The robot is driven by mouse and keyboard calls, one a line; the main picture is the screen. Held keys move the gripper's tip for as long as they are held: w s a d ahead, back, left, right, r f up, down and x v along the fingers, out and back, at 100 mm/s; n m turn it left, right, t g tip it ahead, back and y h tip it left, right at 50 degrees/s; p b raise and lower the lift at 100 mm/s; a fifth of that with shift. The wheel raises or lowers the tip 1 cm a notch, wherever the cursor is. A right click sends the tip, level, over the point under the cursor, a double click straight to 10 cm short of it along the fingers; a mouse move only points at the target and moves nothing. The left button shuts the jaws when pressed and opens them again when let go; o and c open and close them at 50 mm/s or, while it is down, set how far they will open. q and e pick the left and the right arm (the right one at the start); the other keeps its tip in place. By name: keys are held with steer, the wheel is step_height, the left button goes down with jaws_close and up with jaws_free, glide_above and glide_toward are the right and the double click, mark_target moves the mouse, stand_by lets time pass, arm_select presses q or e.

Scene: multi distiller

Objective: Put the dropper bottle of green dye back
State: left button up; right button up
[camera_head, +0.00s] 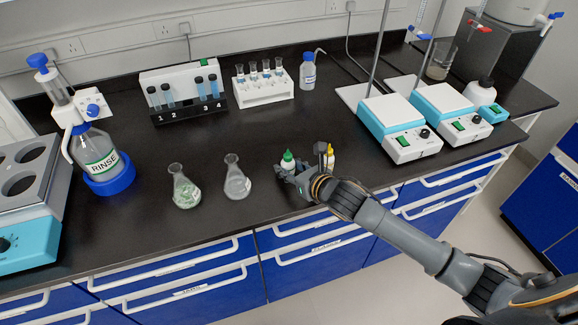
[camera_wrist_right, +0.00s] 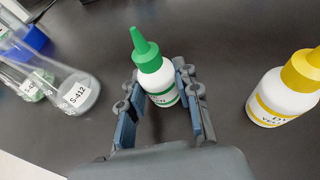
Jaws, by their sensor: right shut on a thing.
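The dropper bottle of green dye (camera_head: 287,161) is white with a green pointed cap. It is upright at the bench front, right of two flasks. In the right wrist view, the same bottle (camera_wrist_right: 158,80) is between the fingers of my right gripper (camera_wrist_right: 160,88), which is shut on it. In the head view my right gripper (camera_head: 292,172) reaches in from the lower right. I cannot tell whether the bottle's base touches the bench. A dropper bottle with a yellow cap (camera_head: 330,154) stands just right of the gripper; it also shows in the wrist view (camera_wrist_right: 287,97). My left gripper is not in view.
Two conical flasks (camera_head: 236,182) stand left of the gripper. Behind are a vial rack (camera_head: 262,92), a numbered tube holder (camera_head: 185,92) and a wash bottle (camera_head: 308,74). Hotplate stirrers (camera_head: 398,128) stand at the right. The bench (camera_head: 275,128) is clear behind the gripper.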

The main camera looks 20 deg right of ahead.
steer(key=o, duration=0.9)
steer(key=shift+c, duration=0.2)
steer(key=shift+r, duration=0.1)
steer(key=v, duration=1.2)
steer(key=shift+b, duration=0.4)
